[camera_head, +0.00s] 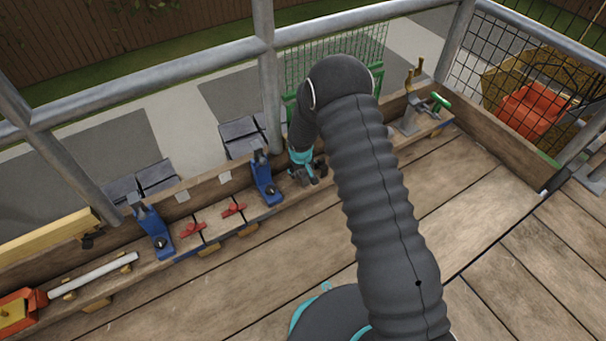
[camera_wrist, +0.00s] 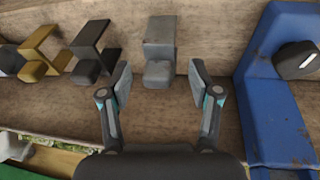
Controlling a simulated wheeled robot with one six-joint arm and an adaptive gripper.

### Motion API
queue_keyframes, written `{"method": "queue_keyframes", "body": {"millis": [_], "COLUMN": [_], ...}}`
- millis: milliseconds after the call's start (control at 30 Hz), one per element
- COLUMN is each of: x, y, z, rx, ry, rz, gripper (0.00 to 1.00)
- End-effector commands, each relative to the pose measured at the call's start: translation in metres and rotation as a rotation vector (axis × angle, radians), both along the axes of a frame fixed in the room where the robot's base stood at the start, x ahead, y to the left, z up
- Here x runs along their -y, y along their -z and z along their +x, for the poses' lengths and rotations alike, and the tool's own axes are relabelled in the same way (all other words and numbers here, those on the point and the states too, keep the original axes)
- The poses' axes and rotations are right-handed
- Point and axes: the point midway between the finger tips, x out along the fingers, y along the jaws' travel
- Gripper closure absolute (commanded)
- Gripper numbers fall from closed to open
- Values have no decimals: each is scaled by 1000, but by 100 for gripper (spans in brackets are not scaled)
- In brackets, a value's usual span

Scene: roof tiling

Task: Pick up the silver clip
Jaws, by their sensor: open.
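The silver clip (camera_wrist: 159,50) is a bent grey piece in the wrist view. It sits on the wooden ledge against the upright board, with a rounded block at its foot. My gripper (camera_wrist: 160,78) is open and empty, with one finger to the left of the clip and one to the right. The clip's lower part lies in the gap between the fingertips in the picture; I see no contact. In the head view my gripper (camera_head: 308,174) is low over the ledge, and I cannot make out the silver clip there.
In the wrist view a black clip (camera_wrist: 94,50) and a gold clip (camera_wrist: 40,52) stand to the left. A blue tool (camera_wrist: 262,100) stands close on the right. In the head view, red pieces (camera_head: 190,229) lie along the ledge (camera_head: 215,228), below the metal rails (camera_head: 160,80).

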Motion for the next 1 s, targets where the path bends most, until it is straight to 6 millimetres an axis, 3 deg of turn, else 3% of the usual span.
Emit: {"method": "queue_keyframes", "body": {"millis": [33,267,667,967,1000], "x": [0,0,0,0,7], "y": [0,0,-5,-45,-48], "z": [0,0,0,1,-4], "rx": [0,0,0,4,1], "ry": [0,0,1,1,2], "rz": [0,0,0,0,-1], "gripper": [45,100,100,100,100]}}
